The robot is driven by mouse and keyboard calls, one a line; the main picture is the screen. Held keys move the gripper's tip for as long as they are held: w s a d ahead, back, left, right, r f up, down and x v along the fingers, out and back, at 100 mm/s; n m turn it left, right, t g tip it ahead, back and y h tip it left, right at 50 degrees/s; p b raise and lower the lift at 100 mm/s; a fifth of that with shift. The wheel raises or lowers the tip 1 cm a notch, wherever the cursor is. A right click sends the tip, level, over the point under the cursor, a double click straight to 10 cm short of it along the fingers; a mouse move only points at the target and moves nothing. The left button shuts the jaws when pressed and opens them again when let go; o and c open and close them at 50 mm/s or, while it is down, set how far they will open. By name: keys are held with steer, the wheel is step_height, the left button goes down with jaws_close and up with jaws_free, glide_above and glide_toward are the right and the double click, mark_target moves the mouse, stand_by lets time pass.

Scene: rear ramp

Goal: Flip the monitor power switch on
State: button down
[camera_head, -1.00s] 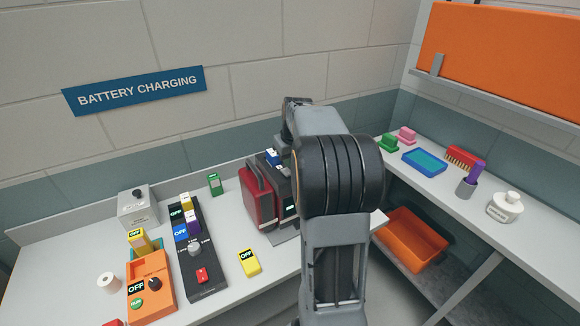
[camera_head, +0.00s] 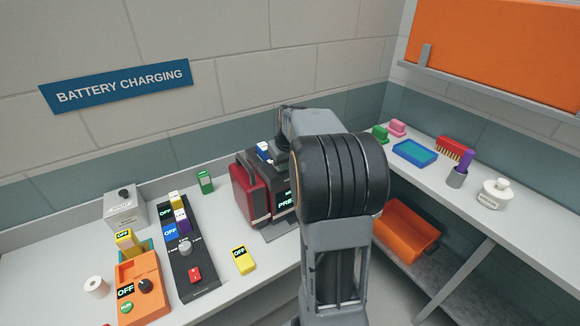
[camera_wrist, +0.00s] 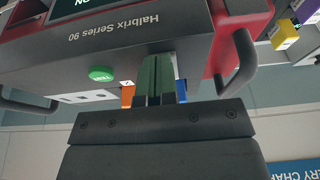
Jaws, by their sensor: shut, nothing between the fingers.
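The monitor is a dark grey unit with red sides (camera_head: 246,190), standing at the right end of the left bench. Part of its lit screen (camera_head: 285,201) shows, with letters "PRE". In the wrist view its dark casing (camera_wrist: 110,50), lettered "Halbrix Series 90", appears upside down, with a round green button (camera_wrist: 101,74). My gripper (camera_wrist: 155,60) is shut and empty, its fingertips close against the casing. An orange piece (camera_wrist: 128,94) and a blue piece (camera_wrist: 181,90) show on either side of the fingers. I cannot make out the power switch. My arm hides much of the monitor in the head view.
Left of the monitor are a yellow "OFF" block (camera_head: 243,260), a black charger strip (camera_head: 203,278), an orange charger (camera_head: 130,312) and a grey box (camera_head: 124,212). The right bench holds a blue tray (camera_head: 415,153) and brushes. An orange bin (camera_head: 405,235) sits below it.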

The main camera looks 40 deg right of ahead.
steer(key=shift+w+a, duration=0.15)
steer(key=shift+r+p, duration=0.7)
steer(key=shift+r, duration=0.1)
steer(key=shift+r, duration=0.1)
steer(key=shift+r+p, duration=0.3)
steer(key=v, duration=0.1)
steer(key=p+v, duration=0.2)
steer(key=v, duration=0.1)
steer(key=shift+w+r, duration=0.2)
steer(key=s+b+v, duration=0.1)
steer(key=b+v, duration=0.1)
steer(key=v, duration=0.7)
steer(key=shift+s+f, duration=0.3)
steer(key=shift+f, duration=0.05)
